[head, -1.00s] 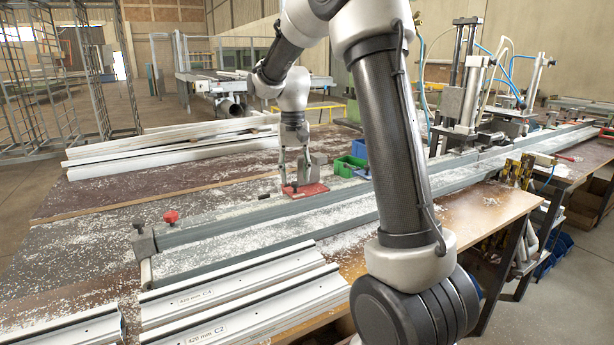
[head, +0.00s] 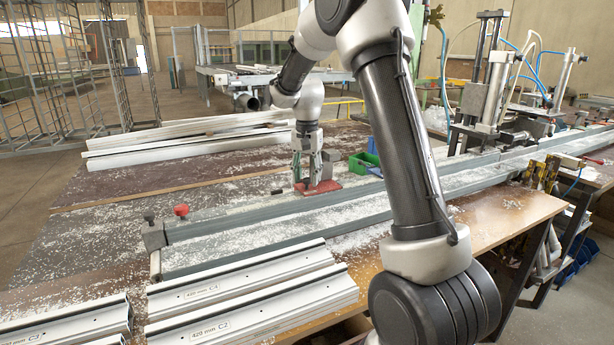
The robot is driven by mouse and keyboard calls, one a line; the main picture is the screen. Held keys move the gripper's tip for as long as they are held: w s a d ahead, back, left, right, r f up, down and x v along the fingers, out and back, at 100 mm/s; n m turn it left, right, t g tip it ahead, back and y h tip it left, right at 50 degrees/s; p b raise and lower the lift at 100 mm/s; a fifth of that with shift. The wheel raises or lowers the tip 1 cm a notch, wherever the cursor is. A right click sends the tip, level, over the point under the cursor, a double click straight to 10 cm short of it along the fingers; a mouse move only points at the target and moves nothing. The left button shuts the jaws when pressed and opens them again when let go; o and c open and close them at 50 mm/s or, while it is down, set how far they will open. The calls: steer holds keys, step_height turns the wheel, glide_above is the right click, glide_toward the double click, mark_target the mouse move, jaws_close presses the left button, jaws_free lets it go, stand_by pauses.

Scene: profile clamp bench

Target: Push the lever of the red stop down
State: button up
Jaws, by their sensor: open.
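The red stop (head: 327,186) sits on the long grey rail, near the middle of the view. A small dark piece (head: 277,191) shows at its left, possibly the lever's end; its tilt is too small to tell. My gripper (head: 308,182) points down over the left part of the red stop, with its fingers open. The fingertips are at or just above the red plate, and I cannot tell whether they touch it. The fingers hide part of the stop.
White profiles (head: 240,290) lie in front, and more (head: 185,137) lie behind at the left. A clamp unit (head: 490,100) stands at the right.

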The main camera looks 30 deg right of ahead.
steer(key=shift+f, duration=0.1)
jaws_close()
steer(key=shift+a, duration=0.6)
jaws_free()
step_height(320, 180, up, 12)
stand_by(0.4)
stand_by(0.4)
